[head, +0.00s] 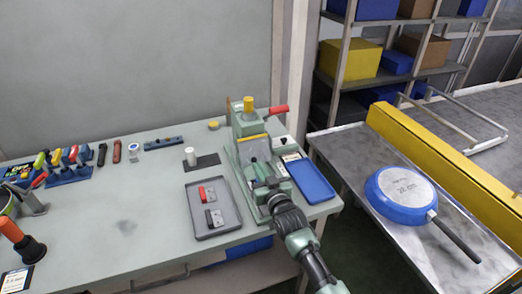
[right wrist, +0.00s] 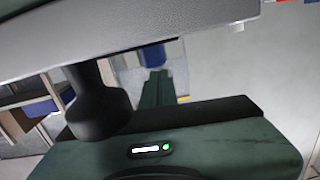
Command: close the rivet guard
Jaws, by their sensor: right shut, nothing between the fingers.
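The rivet press (head: 249,124) is a green machine at the right end of the bench, with a yellow cap on top and a red-ended lever at its right. Its guard (head: 256,149) looks like a pale panel with a yellow upper edge on the front; I cannot tell how far it is open. My right gripper (head: 264,176) is shut and empty, at the front of the press just below the panel. Contact with the guard cannot be made out. The right wrist view is a close-up of green, grey and black surfaces, with no clear fingertips. My left gripper is out of view.
A grey tray (head: 230,221) with red and dark pieces lies left of the press, and a blue tray (head: 311,183) lies right of it. A blue pan (head: 400,192) rests on the metal conveyor (head: 440,256). Tools stand along the bench's left.

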